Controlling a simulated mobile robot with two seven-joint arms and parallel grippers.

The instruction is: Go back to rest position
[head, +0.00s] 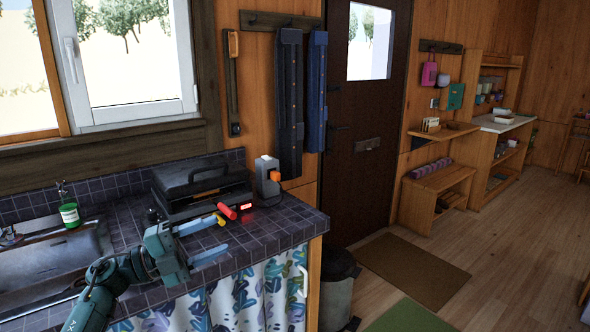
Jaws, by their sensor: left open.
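My left gripper (218,237) reaches in from the lower left over the dark tiled counter (275,238). Its two blue fingers are spread apart and point right, with nothing seen between them. A red cylindrical object (228,211) with a yellow part lies just beyond the upper fingertip; I cannot tell whether they touch. A small device with a glowing red display (246,207) sits beside it. My right gripper is out of view.
A black case (203,187) and a grey device with an orange part (268,182) stand at the counter's back. A sink (50,262) and green bottle (69,213) are left. A bin (337,290) stands past the counter's right end. The wooden floor (490,265) beyond is mostly clear.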

